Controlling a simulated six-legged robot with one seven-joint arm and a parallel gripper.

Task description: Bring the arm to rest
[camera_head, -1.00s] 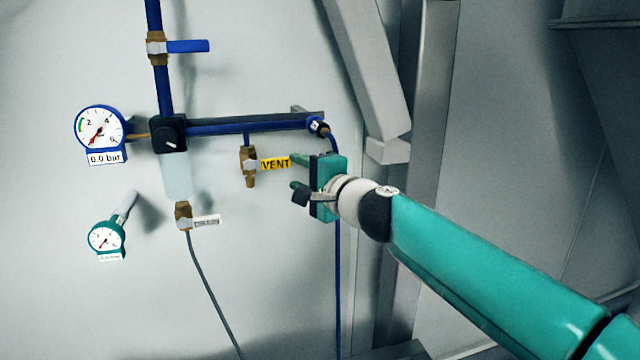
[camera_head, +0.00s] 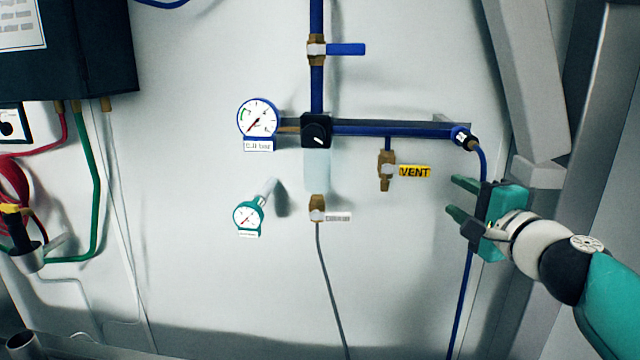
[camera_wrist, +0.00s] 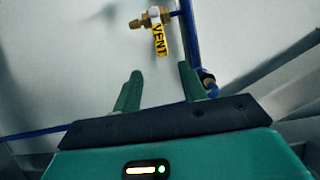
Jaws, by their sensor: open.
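My gripper (camera_head: 457,199) is teal with a dark palm plate. It is open and empty, at the right of the head view, just right of and below the yellow VENT tag (camera_head: 415,172). Its fingers point left, toward the wall panel. The brass vent valve (camera_head: 386,170) stands apart from the fingertips. In the wrist view the two green fingers (camera_wrist: 158,84) are spread with nothing between them. The VENT tag (camera_wrist: 159,40) hangs beyond them there.
A blue pipe manifold (camera_head: 400,129) with a gauge (camera_head: 258,119), a black regulator knob (camera_head: 316,131) and a blue-handled valve (camera_head: 345,49) is on the wall. A blue hose (camera_head: 463,290) runs down near my gripper. A metal post (camera_head: 590,130) stands right. A dark box (camera_head: 70,50) hangs upper left.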

